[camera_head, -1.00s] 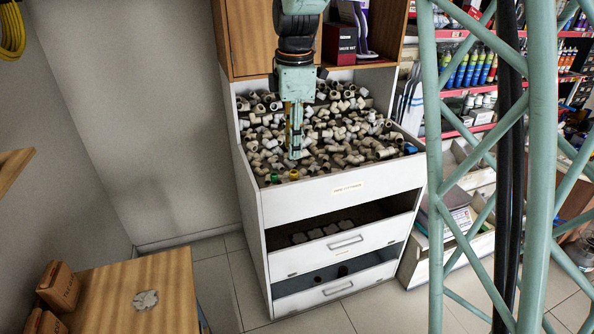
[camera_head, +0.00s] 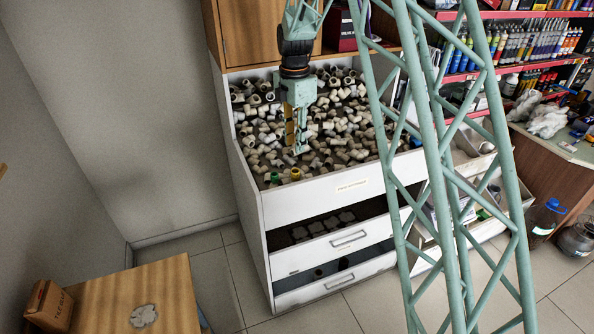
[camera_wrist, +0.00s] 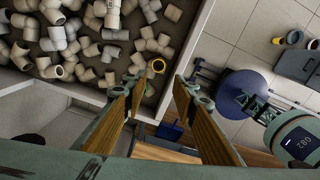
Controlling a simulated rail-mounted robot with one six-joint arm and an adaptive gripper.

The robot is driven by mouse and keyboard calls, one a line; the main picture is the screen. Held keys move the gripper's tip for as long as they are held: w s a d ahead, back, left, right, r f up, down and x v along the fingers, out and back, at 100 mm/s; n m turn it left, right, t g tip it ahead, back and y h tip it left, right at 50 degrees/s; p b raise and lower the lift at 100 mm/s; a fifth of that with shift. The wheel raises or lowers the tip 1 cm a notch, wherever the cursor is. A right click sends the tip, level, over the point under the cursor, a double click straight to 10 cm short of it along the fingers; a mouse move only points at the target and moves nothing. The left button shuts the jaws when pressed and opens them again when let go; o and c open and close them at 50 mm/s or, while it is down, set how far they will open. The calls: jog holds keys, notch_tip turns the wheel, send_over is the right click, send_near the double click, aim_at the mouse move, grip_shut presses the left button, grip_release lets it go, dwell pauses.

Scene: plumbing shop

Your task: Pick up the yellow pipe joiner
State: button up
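The yellow pipe joiner (camera_head: 296,174) lies at the front edge of the open top bin (camera_head: 330,192), among many white and grey pipe fittings.
A green fitting (camera_head: 275,178) lies left of the joiner. The bin's white front wall is close to it. A wooden table (camera_head: 130,285) stands front left. Shelves with bottles (camera_head: 530,45) stand at right.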

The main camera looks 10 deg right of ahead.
jog(key=shift+w+d+f, duration=0.1)
jog(key=shift+w+f, duration=0.15)
jog(key=shift+w, duration=0.05)
jog(key=shift+f, duration=0.15)
send_over(295, 172)
jog(key=s, duration=0.2)
jog(key=shift+w+f, duration=0.15)
jog(key=shift+f, duration=1.95)
jog(key=shift+w+f, duration=0.1)
jog(key=shift+f, duration=1.95)
jog(key=shift+f, duration=0.1)
jog(key=shift+w+f, duration=0.1)
jog(key=shift+f, duration=2.4)
jog(key=shift+c, duration=0.6)
jog(key=c, duration=0.3)
